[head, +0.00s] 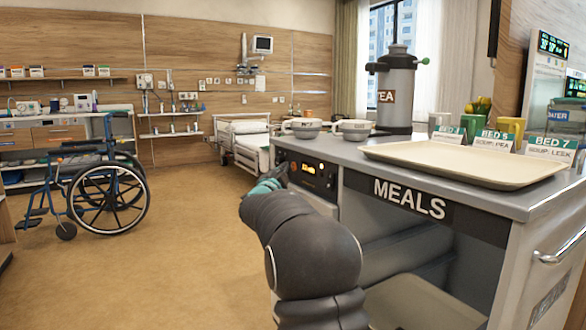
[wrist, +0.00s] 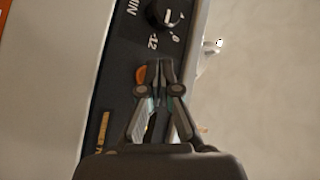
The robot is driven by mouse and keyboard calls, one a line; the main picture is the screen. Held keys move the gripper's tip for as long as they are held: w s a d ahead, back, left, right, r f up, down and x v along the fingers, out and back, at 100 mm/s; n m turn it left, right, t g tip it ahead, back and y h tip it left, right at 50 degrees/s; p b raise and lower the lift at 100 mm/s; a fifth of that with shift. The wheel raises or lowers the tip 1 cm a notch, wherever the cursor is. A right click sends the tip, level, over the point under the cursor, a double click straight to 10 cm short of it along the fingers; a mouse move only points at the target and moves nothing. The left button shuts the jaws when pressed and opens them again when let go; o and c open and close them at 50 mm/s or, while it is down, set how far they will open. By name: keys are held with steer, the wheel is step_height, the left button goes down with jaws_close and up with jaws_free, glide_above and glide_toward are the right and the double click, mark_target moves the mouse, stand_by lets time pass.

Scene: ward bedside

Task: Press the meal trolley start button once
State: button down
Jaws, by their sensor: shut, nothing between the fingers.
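The meal trolley (head: 500,195) stands at the right in the head view, with a dark control panel (head: 318,186) on its end, carrying an amber display (head: 308,169) and knobs. My gripper (head: 281,171) is at the left side of this panel, its tips small and partly hidden by my arm. In the wrist view my gripper (wrist: 154,68) is shut and empty over the panel (wrist: 122,50). An orange round part (wrist: 141,76), possibly the button, shows just left of the fingertips, partly covered by them. A dial (wrist: 165,13) lies beyond. I cannot tell whether the tips touch the panel.
A cream tray (head: 480,160), two grey cups, a tea urn (head: 396,88) and bed cards stand on the trolley top. A wheelchair (head: 100,190) is at the left and a bed (head: 242,140) behind. The floor between is clear.

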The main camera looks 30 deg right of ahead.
steer(key=shift+a, duration=0.2)
steer(key=a, duration=0.4)
steer(key=shift+s+a, duration=0.1)
steer(key=shift+a, duration=0.3)
stand_by(0.8)
